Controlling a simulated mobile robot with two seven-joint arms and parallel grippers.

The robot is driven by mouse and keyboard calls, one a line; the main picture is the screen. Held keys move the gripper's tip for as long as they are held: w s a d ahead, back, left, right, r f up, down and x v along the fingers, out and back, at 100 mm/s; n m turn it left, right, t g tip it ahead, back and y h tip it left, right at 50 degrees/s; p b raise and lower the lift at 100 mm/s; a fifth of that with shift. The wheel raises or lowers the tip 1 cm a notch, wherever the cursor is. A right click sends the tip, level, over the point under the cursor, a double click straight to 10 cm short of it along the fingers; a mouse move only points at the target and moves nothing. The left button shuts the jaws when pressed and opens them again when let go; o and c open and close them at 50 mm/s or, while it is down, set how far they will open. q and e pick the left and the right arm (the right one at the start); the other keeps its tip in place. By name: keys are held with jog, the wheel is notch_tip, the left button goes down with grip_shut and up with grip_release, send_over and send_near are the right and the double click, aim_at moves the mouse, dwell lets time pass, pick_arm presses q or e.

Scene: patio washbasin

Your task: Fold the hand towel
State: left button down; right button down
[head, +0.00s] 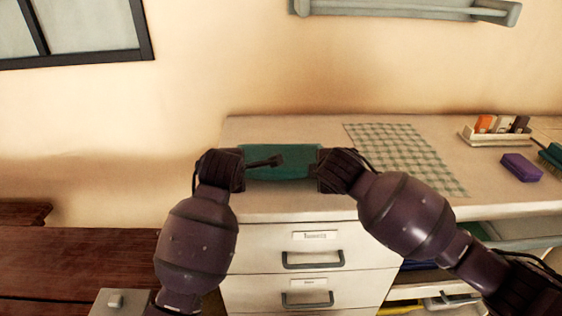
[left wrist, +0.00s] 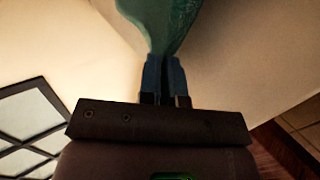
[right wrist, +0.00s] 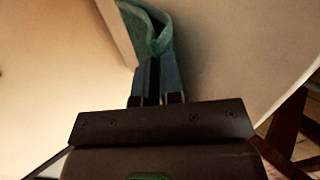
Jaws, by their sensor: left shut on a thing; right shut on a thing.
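The hand towel (head: 290,164) is green and is stretched between my two grippers at the left part of the white counter. My left gripper (head: 262,162) is shut on the towel's left end; in the left wrist view the towel (left wrist: 165,25) narrows into the closed fingers (left wrist: 164,75). My right gripper (head: 320,170) is shut on its right end; in the right wrist view the towel (right wrist: 155,28) shows a looped fold just beyond the fingers (right wrist: 157,75). The grippers and arms hide the towel's ends in the head view. I cannot tell whether its lower part touches the counter.
A checked cloth (head: 400,155) lies flat on the counter (head: 250,130) to the right. Beyond it are a small caddy (head: 493,137) and a purple block (head: 521,167). Drawers (head: 312,262) are below the front edge. A wooden bench (head: 70,255) is at the left.

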pick_arm(q)
jog(key=shift+s+f, duration=0.35)
pick_arm(e)
jog(key=shift+s+f, duration=0.25)
jog(key=shift+f, duration=0.1)
jog(key=shift+r, duration=0.1)
pick_arm(q)
jog(key=shift+r, duration=0.1)
jog(key=c, duration=1)
grip_release()
pick_arm(e)
jog(key=c, duration=1)
grip_release()
